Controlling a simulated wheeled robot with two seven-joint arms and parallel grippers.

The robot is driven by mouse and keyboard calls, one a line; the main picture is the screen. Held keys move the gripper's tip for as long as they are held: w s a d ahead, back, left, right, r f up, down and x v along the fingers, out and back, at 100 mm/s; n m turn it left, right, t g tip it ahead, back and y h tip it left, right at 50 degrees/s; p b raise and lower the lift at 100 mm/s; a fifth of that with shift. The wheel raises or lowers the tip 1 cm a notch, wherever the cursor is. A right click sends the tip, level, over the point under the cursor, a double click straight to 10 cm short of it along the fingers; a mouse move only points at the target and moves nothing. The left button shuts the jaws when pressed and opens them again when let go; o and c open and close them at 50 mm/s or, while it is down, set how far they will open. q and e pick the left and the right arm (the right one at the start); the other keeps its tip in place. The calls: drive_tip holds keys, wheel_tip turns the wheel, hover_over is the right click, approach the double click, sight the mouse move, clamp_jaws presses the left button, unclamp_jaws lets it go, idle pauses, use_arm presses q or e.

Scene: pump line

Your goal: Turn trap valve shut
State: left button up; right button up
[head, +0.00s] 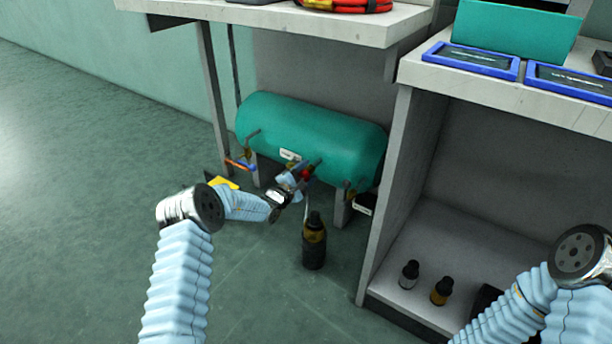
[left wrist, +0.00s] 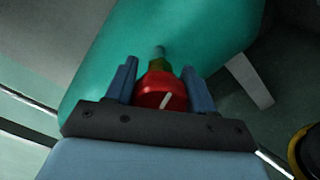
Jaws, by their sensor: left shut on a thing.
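A teal tank (head: 310,137) lies on its side on legs under the bench, with several small valves on short pipes along its front. My left gripper (head: 296,180) is at the middle of the tank's front, at a red valve knob (head: 305,174). In the left wrist view, the round red knob (left wrist: 161,92) with a white pointer mark sits between the two blue fingers of my left gripper (left wrist: 163,88), which is shut on it. Behind the knob is a green and brass fitting (left wrist: 158,67) on the teal tank. My right gripper is out of view; only part of my right arm shows.
A dark bottle with a yellow band (head: 314,240) stands on the floor just below the left gripper. An orange-handled valve (head: 240,165) is at the tank's left. Two small bottles (head: 409,274) stand on the right shelf. Blue-framed panels (head: 472,60) lie on the right bench top. Floor at left is clear.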

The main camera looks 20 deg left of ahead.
use_arm(q)
drive_tip(key=shift+d+f+m+b, duration=0.1)
drive_tip(key=shift+m+b, duration=0.35)
drive_tip(key=shift+m, duration=0.45)
drive_tip(key=shift+d+f+m+b, duration=0.1)
drive_tip(key=shift+m+b, duration=0.3)
drive_tip(key=shift+m, duration=0.5)
drive_tip(key=o, duration=1)
drive_tip(key=shift+r, duration=0.1)
drive_tip(key=shift+c, duration=0.2)
drive_tip(key=shift+s+a, duration=0.1)
drive_tip(key=shift+s+a, duration=0.1)
drive_tip(key=shift+s, duration=0.1)
drive_tip(key=p+v, duration=0.2)
drive_tip(key=v, duration=1.1)
